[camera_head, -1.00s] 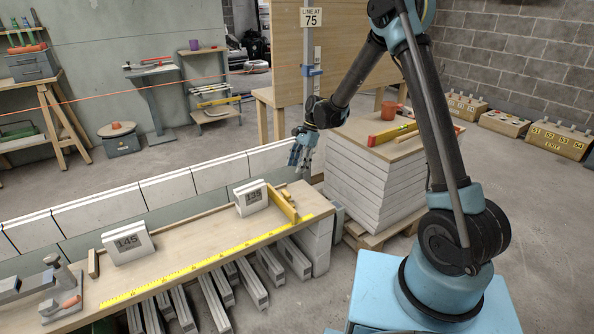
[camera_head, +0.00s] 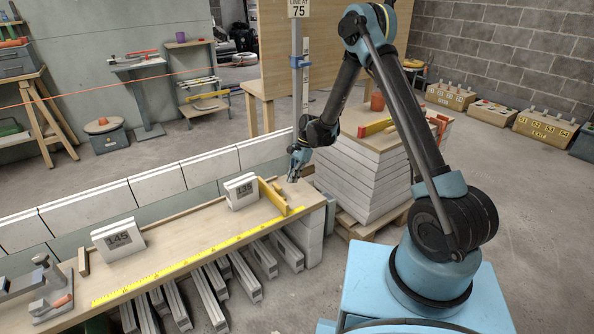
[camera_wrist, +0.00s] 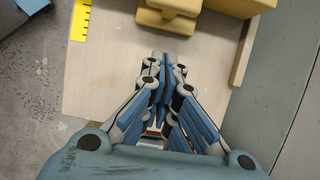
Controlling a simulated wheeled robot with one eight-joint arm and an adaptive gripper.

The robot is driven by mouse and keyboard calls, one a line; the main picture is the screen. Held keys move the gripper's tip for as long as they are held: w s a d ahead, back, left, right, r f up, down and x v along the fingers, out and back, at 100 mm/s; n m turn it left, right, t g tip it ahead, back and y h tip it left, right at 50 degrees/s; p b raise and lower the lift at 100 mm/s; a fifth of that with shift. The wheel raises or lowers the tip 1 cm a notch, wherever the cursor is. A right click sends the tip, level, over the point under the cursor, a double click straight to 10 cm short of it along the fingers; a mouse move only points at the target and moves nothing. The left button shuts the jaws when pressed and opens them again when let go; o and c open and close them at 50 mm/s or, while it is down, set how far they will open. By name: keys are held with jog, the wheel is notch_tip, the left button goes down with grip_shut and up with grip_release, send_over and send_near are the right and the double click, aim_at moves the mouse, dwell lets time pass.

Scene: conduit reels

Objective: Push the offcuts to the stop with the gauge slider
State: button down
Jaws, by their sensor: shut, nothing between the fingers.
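The yellow gauge slider (camera_head: 273,197) stands across the right end of the wooden bench (camera_head: 180,238). Its stubby back part (camera_wrist: 168,22) shows at the top of the wrist view. My gripper (camera_head: 292,179) is shut and empty, low over the bench end, on the slider's right side. In the wrist view my fingertips (camera_wrist: 164,56) point at the slider's back, seemingly just short of it; contact is unclear. An offcut marked 135 (camera_head: 241,191) stands upright just left of the slider. Another marked 145 (camera_head: 118,240) stands farther left. A small wooden block, seemingly the stop (camera_head: 84,262), stands beyond it.
A yellow scale (camera_head: 180,270) runs along the bench's front edge, and a wooden strip (camera_wrist: 243,55) along its back. A clamp-like tool (camera_head: 50,285) sits at the left end. A post with a "LINE AT 75" sign (camera_head: 299,8) stands behind. Stacked boards (camera_head: 360,180) stand right of the bench.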

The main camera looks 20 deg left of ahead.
jog(key=shift+s+a+r, duration=0.2)
jog(key=shift+s+a, duration=0.95)
jog(key=shift+s, duration=0.25)
jog(key=s+a, duration=0.4)
jog(key=s, duration=0.1)
jog(key=s+a, duration=0.4)
jog(key=s, duration=0.1)
jog(key=s+a, duration=0.4)
jog(key=shift+s+a, duration=0.35)
jog(key=shift+s, duration=0.05)
jog(key=shift+w+d, duration=0.1)
